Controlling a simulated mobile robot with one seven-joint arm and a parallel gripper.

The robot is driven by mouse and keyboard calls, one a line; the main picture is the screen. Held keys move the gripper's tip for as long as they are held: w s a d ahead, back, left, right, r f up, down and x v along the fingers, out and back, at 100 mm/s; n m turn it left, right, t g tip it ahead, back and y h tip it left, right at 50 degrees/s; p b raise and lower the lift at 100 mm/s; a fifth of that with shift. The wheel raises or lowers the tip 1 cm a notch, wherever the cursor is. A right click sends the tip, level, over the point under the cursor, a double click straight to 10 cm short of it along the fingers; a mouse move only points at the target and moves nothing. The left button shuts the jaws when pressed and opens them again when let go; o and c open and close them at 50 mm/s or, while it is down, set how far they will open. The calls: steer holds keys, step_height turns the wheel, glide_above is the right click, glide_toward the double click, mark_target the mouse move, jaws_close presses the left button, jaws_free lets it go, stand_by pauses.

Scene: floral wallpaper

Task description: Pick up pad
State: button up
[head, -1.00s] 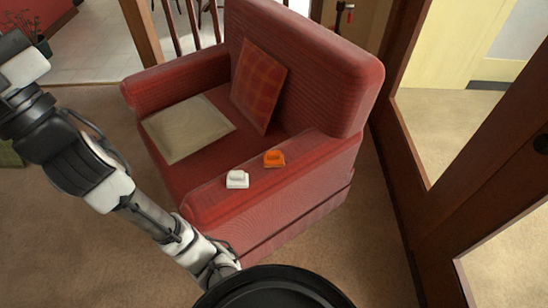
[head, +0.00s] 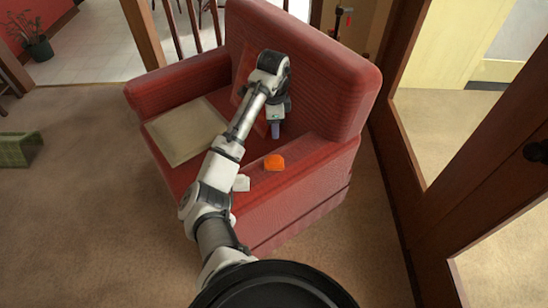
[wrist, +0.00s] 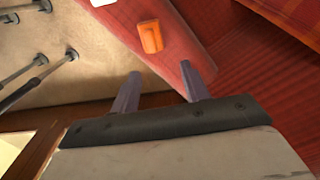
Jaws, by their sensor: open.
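It is unclear which thing is the pad. A beige square flat cushion (head: 184,132) lies on the red armchair's seat. An orange small block-like object (head: 274,162) sits on the near armrest, and a white one (head: 241,183) sits beside it, partly covered by my arm. In the wrist view the orange object (wrist: 150,36) lies ahead of the fingertips, and the white one (wrist: 102,3) is cut off at the top edge. My gripper (head: 275,131) is above the chair near the armrest. Its fingers (wrist: 160,70) are apart with nothing between them.
The red armchair (head: 330,85) has a high back and armrests. A plaid pillow (wrist: 292,12) leans on its back, mostly hidden by my arm in the head view. A wooden glazed door (head: 425,215) stands close on the right. Carpet (head: 90,210) is open on the left.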

steer(key=b, duration=0.2)
glide_above(274, 156)
steer(key=f, duration=0.8)
steer(key=shift+w+f, duration=0.25)
steer(key=shift+f, duration=0.1)
steer(key=shift+s+f+p, duration=0.2)
steer(key=shift+f+p, duration=0.2)
steer(key=shift+f, duration=1)
steer(key=shift+s+f+p, duration=0.15)
steer(key=shift+f+p, duration=0.2)
steer(key=shift+f, duration=1)
steer(key=shift+c, duration=0.3)
jaws_close()
